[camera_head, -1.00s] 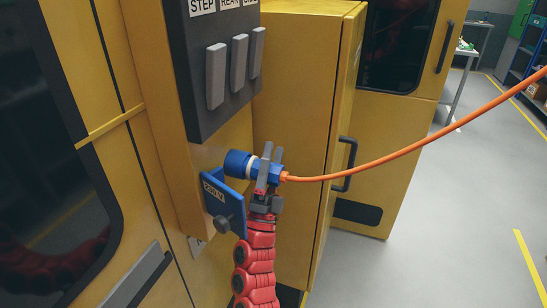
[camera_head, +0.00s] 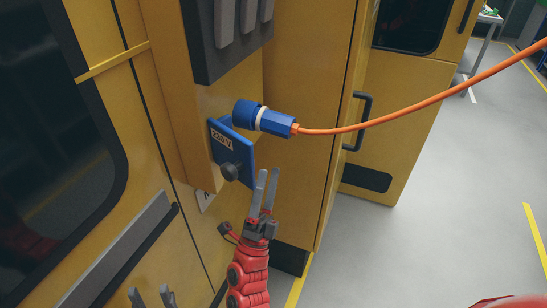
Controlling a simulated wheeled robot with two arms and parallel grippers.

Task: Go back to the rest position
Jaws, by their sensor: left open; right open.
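The blue plug (camera_head: 278,123) sits in the blue round socket (camera_head: 243,113) on the yellow cabinet wall, with an orange cable (camera_head: 400,115) running off to the upper right. The socket's blue lid (camera_head: 238,153), marked 230 V, hangs open below it. My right gripper (camera_head: 266,190), on the red arm, is open and empty. It points up below the plug, apart from it. My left gripper (camera_head: 152,296) shows only its fingertips at the bottom edge, open, with nothing seen between them; the rest of it is out of view.
A dark panel with grey switches (camera_head: 225,35) is above the socket. A yellow cabinet door with a black handle (camera_head: 358,120) stands to the right. A grey rail (camera_head: 120,250) runs along the wall at lower left. The grey floor (camera_head: 430,210) at right is clear.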

